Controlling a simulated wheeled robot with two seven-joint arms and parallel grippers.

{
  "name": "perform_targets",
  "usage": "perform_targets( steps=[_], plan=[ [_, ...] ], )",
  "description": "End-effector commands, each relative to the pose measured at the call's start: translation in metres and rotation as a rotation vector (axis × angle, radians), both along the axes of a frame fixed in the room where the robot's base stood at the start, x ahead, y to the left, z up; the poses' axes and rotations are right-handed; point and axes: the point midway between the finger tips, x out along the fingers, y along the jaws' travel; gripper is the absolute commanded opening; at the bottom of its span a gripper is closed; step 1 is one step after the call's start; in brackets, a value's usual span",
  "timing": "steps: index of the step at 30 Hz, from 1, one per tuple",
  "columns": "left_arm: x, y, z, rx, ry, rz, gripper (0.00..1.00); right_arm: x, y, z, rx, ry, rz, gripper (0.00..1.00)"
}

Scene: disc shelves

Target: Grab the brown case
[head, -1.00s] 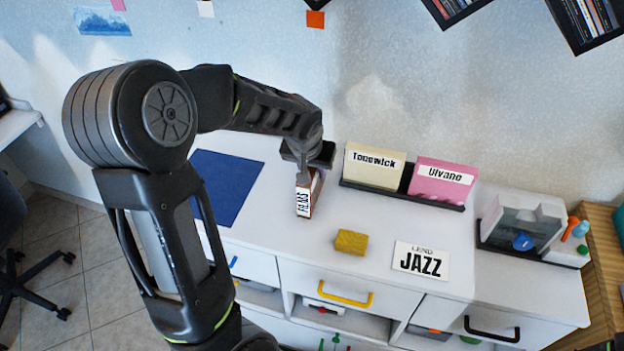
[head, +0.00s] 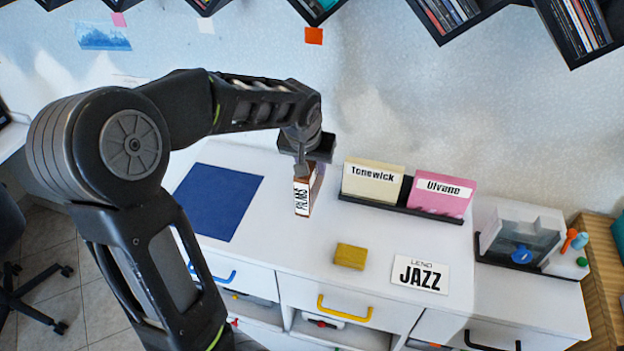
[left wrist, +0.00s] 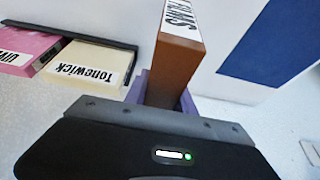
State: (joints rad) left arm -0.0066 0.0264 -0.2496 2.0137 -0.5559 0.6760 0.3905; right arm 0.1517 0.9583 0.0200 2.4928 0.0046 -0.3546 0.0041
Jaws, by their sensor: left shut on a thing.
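The brown case (head: 313,192), with a white label reading FILMS, is upright at the left part of the white cabinet top. My left gripper (head: 302,165) is above it and shut on its upper end. In the left wrist view the brown case (left wrist: 174,65) stands out from between the jaws (left wrist: 160,95), with purple pieces on both sides of it. I cannot tell for sure whether its lower end is clear of the cabinet top. My right gripper is not in view.
A black rack holds a cream Tonewick case (head: 372,184) and a pink Ulvane case (head: 440,196) to the right. A blue mat (head: 218,200) lies left. A yellow block (head: 350,256) and JAZZ card (head: 419,274) lie in front. Disc shelves (head: 455,15) hang above.

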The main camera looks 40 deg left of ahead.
Motion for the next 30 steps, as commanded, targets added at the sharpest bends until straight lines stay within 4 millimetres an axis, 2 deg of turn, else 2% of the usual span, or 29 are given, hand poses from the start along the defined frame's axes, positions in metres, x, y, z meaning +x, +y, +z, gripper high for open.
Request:
perform_targets(
  steps=[3,9,30],
  plan=[
    [0.001,0.000,0.023,0.000,-0.005,0.001,0.00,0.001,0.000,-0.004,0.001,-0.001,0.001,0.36],
    [0.000,0.000,0.043,-0.001,-0.001,0.001,0.00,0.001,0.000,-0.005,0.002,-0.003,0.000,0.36],
    [0.000,0.000,0.044,0.000,0.000,0.001,0.00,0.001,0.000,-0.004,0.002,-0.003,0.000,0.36]
  ],
)
